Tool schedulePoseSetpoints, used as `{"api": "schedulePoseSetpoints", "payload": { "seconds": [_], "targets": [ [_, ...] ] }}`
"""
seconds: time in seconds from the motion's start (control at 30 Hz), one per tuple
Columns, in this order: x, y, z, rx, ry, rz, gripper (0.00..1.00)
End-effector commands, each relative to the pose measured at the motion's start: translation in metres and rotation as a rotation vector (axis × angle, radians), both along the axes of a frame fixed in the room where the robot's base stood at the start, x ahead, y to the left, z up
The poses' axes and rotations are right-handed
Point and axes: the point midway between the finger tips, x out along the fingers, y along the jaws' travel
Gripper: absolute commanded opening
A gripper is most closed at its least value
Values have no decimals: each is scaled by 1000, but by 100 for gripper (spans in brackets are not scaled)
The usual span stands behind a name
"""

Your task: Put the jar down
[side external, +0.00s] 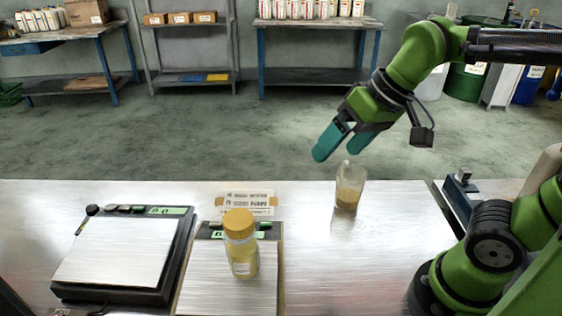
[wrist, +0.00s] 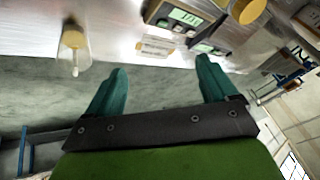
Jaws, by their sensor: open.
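A clear glass jar (side external: 349,197) with amber liquid in its lower part stands upright on the metal table. It also shows at the upper left of the wrist view (wrist: 75,42). My gripper (side external: 338,150) is above and behind the jar in the side view, apart from it. Its teal fingers are spread with nothing between them, as the wrist view also shows (wrist: 162,68). A bottle of yellowish liquid with an orange cap (side external: 239,224) stands upright on the right-hand scale (side external: 205,285). Only its cap end shows at the top of the wrist view (wrist: 250,10).
A second scale (side external: 115,252) at left has a bare plate. The metal table (side external: 390,245) is clear around the jar. Shelves, benches and drums stand far behind, across the floor.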

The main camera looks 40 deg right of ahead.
Motion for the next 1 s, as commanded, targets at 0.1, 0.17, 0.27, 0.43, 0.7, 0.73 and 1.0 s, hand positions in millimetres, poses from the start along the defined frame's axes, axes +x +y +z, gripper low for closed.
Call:
{"api": "schedulePoseSetpoints", "payload": {
  "seconds": [0.1,0.17,0.27,0.43,0.7,0.73,1.0],
  "targets": [
    [-16,-22,-11,40,-81,-104,86],
    [-21,-28,-16,52,-107,-138,86],
    [-26,-34,-20,65,-135,-171,86],
    [-27,-35,-22,68,-140,-182,86],
    [-26,-35,-22,67,-140,-179,86],
    [-26,-35,-22,67,-140,-179,86],
    [-26,-35,-22,66,-139,-177,86]
  ]
}}
